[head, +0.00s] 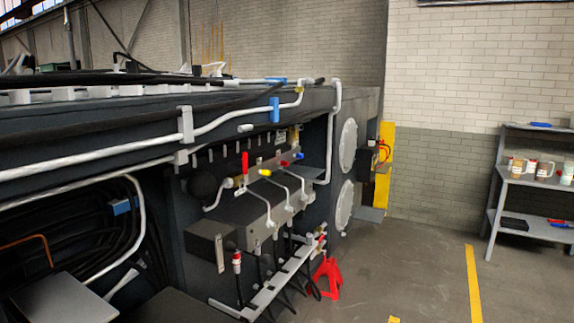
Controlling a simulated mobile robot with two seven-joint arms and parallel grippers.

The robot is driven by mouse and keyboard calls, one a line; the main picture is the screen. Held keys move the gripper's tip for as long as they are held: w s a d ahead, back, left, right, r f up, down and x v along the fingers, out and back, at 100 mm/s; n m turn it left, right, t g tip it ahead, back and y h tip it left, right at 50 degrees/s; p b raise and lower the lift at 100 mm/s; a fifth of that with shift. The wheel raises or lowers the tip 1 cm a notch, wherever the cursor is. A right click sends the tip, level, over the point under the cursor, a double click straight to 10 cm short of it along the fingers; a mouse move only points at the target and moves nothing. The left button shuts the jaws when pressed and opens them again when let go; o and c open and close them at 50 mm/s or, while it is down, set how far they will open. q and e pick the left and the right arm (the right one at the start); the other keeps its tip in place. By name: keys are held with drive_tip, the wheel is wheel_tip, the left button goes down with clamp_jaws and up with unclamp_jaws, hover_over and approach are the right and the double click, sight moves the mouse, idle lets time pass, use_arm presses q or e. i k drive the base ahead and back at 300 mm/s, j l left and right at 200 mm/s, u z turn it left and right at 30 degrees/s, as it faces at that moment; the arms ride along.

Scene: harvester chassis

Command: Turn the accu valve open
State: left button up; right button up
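The valve row is on the side of the dark harvester chassis (310,125) in the head view. A long red lever (244,163) stands upright at its near end. Beside it are a short yellow handle (265,172), a short red handle (284,163) and a blue handle (298,156), with white pipes running down from the row. A red-topped fitting (237,258) sits lower down. I see no readable label, so I cannot tell which handle is the accu valve. Neither of my grippers is in view.
A white rail (270,287) with hoses juts out low in front of the valves. A red stand (327,277) is on the floor beside it. A grey shelf (525,178) with cups stands at the right. The floor between is clear, with a yellow line (473,280).

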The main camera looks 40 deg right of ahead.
sight(244, 153)
drive_tip(key=i+l+z, duration=0.15)
drive_tip(key=l+z, duration=0.15)
drive_tip(key=i+l+z, duration=0.35)
drive_tip(key=l+z, duration=0.2)
